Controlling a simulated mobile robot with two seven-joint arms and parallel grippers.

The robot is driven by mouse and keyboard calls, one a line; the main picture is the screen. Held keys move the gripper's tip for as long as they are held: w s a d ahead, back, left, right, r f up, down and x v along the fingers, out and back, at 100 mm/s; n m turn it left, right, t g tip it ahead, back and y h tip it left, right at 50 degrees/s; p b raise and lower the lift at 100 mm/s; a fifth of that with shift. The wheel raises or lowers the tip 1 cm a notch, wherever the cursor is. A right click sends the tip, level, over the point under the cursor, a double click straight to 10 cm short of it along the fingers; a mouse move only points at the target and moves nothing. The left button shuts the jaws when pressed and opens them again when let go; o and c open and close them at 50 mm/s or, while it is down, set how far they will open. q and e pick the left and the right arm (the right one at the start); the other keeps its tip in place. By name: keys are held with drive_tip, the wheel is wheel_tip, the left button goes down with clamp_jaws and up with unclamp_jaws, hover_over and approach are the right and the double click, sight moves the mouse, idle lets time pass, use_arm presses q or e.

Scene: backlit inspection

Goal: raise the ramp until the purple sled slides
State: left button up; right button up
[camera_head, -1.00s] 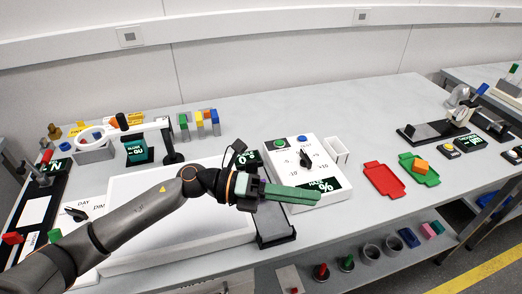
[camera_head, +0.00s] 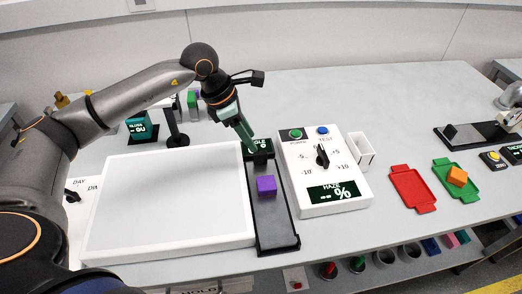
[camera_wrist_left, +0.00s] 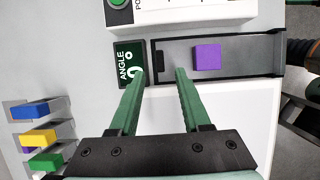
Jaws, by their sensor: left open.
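The ramp (camera_head: 273,228) is a long dark track lying flat beside the white light panel. The purple sled (camera_head: 266,185) is a small block resting on it, towards its far half; it also shows in the left wrist view (camera_wrist_left: 207,57). An angle display (camera_wrist_left: 130,64) stands at the ramp's far end, partly hidden by my gripper in the head view. My left gripper (camera_wrist_left: 160,73) is open and empty, its green fingers pointing down at the ramp's far end. A dark tab (camera_wrist_left: 158,57) there appears between and just beyond the fingertips. Contact cannot be told. My right gripper is not in view.
The white haze meter (camera_head: 323,170) with a knob stands right of the ramp. The light panel (camera_head: 170,205) lies left of it. A red tray (camera_head: 411,188) and a green tray (camera_head: 447,168) with an orange block (camera_head: 457,176) are at the right.

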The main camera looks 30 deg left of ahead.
sight(260, 153)
use_arm(q)
drive_tip(key=x, duration=0.7)
drive_tip(key=shift+w+d+f, duration=0.1)
clamp_jaws()
idle(1.2)
